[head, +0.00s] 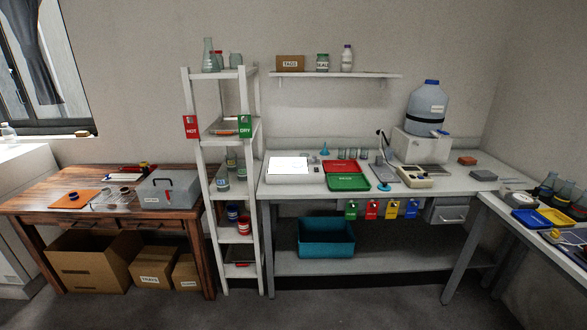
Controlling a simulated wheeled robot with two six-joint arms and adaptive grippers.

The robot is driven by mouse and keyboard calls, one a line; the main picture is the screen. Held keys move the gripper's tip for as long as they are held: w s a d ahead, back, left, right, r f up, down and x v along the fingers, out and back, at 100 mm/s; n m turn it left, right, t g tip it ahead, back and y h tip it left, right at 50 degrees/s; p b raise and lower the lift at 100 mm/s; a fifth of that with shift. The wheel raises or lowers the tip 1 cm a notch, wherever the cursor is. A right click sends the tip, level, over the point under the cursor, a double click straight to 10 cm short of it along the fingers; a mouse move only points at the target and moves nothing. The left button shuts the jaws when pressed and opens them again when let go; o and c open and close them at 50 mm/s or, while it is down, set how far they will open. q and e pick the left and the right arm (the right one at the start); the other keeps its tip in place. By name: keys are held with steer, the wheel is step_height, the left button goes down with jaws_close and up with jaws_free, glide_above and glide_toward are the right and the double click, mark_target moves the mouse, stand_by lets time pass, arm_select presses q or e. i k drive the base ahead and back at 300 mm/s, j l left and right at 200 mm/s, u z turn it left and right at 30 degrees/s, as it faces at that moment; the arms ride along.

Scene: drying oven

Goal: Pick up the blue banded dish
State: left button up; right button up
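No dish can be made out for certain as the blue banded one at this size. A small round dark-blue item (73,196) lies on an orange mat (60,202) on the wooden table at left. On the white shelf rack, a glass vessel (223,183) with a bluish band stands on a middle level. A small blue-toned round container (232,211) sits lower down, beside a red one (243,224). Neither of my grippers shows in the head view.
The wooden table (25,201) also carries a grey case (168,190) and a wire rack. The white rack (200,160) stands between it and the grey bench (300,195). Red and green trays (349,182) lie on the bench. Open floor (330,305) lies in front.

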mark_target(296, 166)
steer(key=i+j+u, duration=0.1)
steer(key=i+j, duration=0.2)
steer(key=i, duration=0.15)
steer(key=i+j+u, duration=0.1)
steer(key=i+j, duration=0.2)
steer(key=i, duration=0.15)
steer(key=i+j+u, duration=0.1)
steer(key=i+j, duration=0.15)
steer(key=i, duration=0.25)
steer(key=i+j+u, duration=0.1)
steer(key=i, duration=0.4)
steer(key=j, duration=0.1)
